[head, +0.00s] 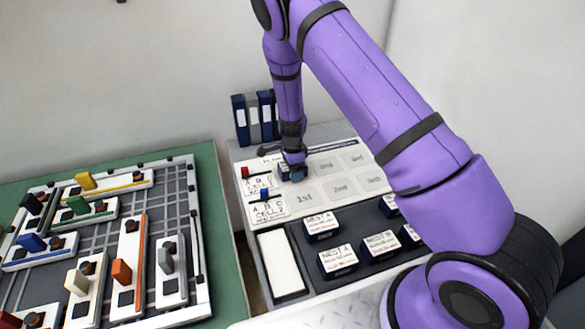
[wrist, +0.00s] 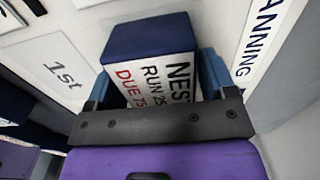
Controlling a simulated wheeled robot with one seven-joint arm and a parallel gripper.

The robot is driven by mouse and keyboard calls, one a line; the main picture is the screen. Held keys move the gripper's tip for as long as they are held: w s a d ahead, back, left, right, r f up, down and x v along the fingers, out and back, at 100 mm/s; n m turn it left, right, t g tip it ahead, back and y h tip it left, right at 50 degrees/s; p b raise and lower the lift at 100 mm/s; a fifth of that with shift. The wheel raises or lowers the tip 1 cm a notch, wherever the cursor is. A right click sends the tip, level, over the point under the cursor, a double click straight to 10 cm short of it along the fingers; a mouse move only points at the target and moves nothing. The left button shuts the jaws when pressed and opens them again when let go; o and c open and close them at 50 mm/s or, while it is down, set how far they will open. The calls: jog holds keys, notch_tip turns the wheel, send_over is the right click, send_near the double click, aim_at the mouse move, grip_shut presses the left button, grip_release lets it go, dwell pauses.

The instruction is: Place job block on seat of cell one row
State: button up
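The job block (wrist: 150,60) is dark blue with a white label of black and red print. In the wrist view it lies between the blue fingers of my gripper (wrist: 155,85), which appear to touch both its sides. In the head view my gripper (head: 292,172) is low over the back row of the planning board (head: 240,205), at the left end beside the cell 1 card (head: 260,183). It covers the first seat there. The 2nd seat (head: 325,165) and 3rd seat (head: 357,158) of that row are bare. Whether the block rests on the board is unclear.
The front row's 1st seat (head: 304,197) is empty, beside the cell 2 card (head: 269,208). Other labelled blocks (head: 338,260) stand in the dark tray at the front. Blue binders (head: 254,117) stand behind the board. A green table (head: 215,215) with feeder models is at left.

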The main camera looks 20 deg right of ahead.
jog(key=shift+o, duration=0.5)
jog(key=shift+r, duration=0.1)
jog(key=s+d+r+n+y, duration=0.1)
jog(key=s+r+n, duration=0.1)
jog(key=r, duration=1.1)
jog(key=s+r+n+y, duration=0.1)
jog(key=s+r+n, duration=0.1)
jog(key=r, duration=1.1)
jog(key=s+d+r+n+t, duration=0.2)
jog(key=s+r+n, duration=0.2)
jog(key=s+r, duration=0.65)
jog(key=s+d+r+n+t+h, duration=0.1)
jog(key=s+r+n, duration=0.4)
jog(key=s, duration=0.6)
jog(key=s+d+r+n+t+h, duration=0.1)
jog(key=s+r+n, duration=0.4)
jog(key=s, duration=0.6)
jog(key=shift+s+d+r+t, duration=0.3)
jog(key=shift+d+r+t, duration=0.3)
jog(key=shift+d, duration=0.35)
